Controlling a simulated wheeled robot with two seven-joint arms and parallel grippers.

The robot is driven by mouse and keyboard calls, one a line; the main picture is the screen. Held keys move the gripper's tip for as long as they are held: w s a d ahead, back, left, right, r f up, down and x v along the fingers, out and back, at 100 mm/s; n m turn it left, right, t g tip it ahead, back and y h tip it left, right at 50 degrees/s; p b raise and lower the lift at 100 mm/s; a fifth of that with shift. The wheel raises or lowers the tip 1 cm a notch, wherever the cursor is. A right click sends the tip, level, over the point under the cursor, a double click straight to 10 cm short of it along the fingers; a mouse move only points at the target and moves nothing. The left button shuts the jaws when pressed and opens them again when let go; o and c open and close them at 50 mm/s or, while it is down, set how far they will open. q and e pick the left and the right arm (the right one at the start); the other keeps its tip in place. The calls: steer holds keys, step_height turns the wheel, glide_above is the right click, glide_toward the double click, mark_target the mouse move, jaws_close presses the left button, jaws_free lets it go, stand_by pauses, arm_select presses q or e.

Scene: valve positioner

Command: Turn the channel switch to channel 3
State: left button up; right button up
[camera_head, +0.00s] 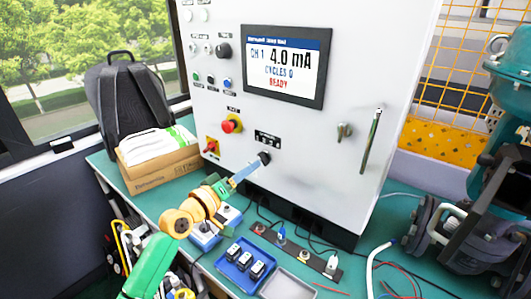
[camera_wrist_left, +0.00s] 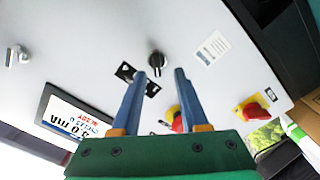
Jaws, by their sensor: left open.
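The white control cabinet (camera_head: 300,130) has a black rotary knob (camera_head: 264,158) low on its front, under a small black label plate (camera_head: 267,139); I take it as the channel switch. The screen (camera_head: 285,66) reads CH 1, 4.0 mA, CYCLES 0, READY. My left gripper (camera_head: 256,163) reaches the knob from the lower left. In the left wrist view the blue fingers (camera_wrist_left: 159,72) are open, with the knob (camera_wrist_left: 156,60) between and just beyond the tips; contact cannot be told. The knob's pointer position is too small to read. My right gripper is out of view.
A red emergency button (camera_head: 231,124) and a red-yellow switch (camera_head: 211,146) sit left of the knob. A cabinet handle (camera_head: 370,141) is at right. On the green bench are a blue tray (camera_head: 243,268) with small blocks, cables, and a cardboard box (camera_head: 160,168).

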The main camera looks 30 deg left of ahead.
mark_target(262, 161)
arm_select(q)
steer(key=shift+w+d+r, duration=0.2)
steer(key=shift+w+d, duration=0.1)
steer(key=shift+w, duration=0.3)
steer(key=shift+w+d+r, duration=0.2)
steer(key=shift+w+d, duration=0.05)
steer(key=shift+w, duration=0.35)
steer(key=shift+w+a+f, duration=0.1)
steer(key=shift+w+f, duration=0.05)
steer(key=shift+w, duration=0.35)
steer(key=shift+w+f, duration=0.15)
steer(key=shift+w, duration=0.45)
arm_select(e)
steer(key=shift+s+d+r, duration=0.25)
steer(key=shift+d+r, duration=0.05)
arm_select(q)
steer(key=shift+c, duration=0.9)
jaws_close()
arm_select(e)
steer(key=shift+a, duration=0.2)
